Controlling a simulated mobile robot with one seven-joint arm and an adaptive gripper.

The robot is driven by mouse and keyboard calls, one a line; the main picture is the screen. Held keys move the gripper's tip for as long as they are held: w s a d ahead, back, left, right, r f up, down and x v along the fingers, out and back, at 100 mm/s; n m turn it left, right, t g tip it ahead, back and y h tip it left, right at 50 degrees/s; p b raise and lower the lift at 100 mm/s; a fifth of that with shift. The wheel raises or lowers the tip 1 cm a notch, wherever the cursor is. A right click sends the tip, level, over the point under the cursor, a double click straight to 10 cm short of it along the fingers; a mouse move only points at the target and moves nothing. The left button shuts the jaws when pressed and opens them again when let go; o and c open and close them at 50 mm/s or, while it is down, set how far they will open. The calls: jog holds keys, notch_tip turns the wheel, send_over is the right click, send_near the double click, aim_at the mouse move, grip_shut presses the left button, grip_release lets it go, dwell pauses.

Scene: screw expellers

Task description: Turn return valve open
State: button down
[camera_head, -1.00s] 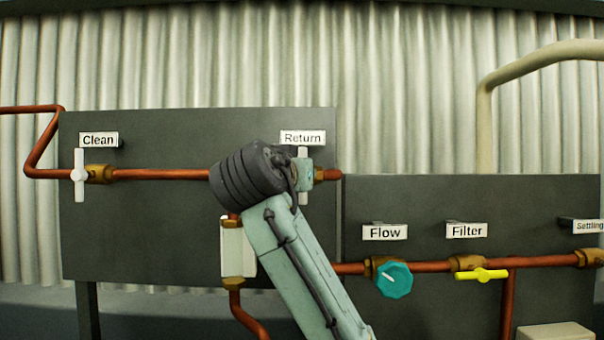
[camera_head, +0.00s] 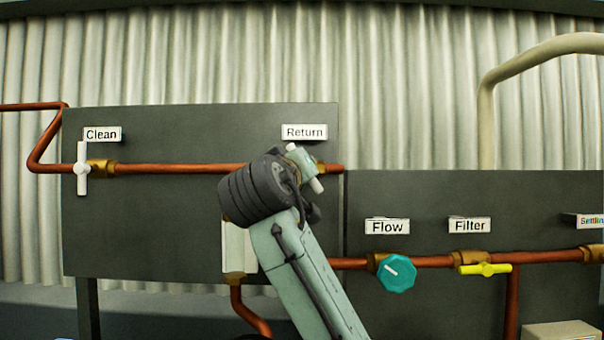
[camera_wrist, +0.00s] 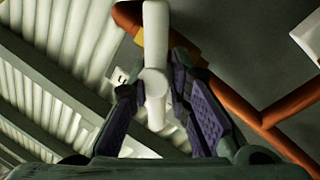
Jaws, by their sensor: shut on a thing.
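The return valve's white handle (camera_head: 317,186) is below the "Return" label (camera_head: 304,132) in the head view. It is tilted, its upper end to the left and its lower end to the right. My wrist covers the middle of it there. In the wrist view, the white handle (camera_wrist: 155,30) runs up between the two fingers of my gripper (camera_wrist: 154,78). The fingers are on either side of its hub, and my gripper is shut on it.
The clean valve (camera_head: 82,168) has an upright white handle at the left. A teal flow knob (camera_head: 396,273) and a yellow filter handle (camera_head: 484,269) are at the lower right. Copper pipe (camera_head: 180,168) runs across the dark panel (camera_head: 150,230).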

jog(key=n, duration=0.3)
jog(key=n+t+y, duration=0.1)
jog(key=n, duration=0.2)
jog(key=shift+s+d+r+n+t+y+b, duration=0.1)
jog(key=shift+d+n+t+y+b, duration=0.05)
jog(key=shift+n+t+y+b, duration=0.2)
jog(key=n+y, duration=0.1)
jog(key=n, duration=0.2)
jog(key=n+y, duration=0.1)
jog(key=n, duration=0.3)
jog(key=shift+t+y+p, duration=0.25)
jog(key=shift+y+p, duration=0.05)
jog(key=shift+y, duration=0.05)
jog(key=shift+n, duration=0.25)
jog(key=c, duration=1.6)
grip_release()
jog(key=shift+a, duration=0.2)
jog(key=shift+f, duration=0.2)
jog(key=v, duration=1.2)
jog(key=shift+r, duration=0.1)
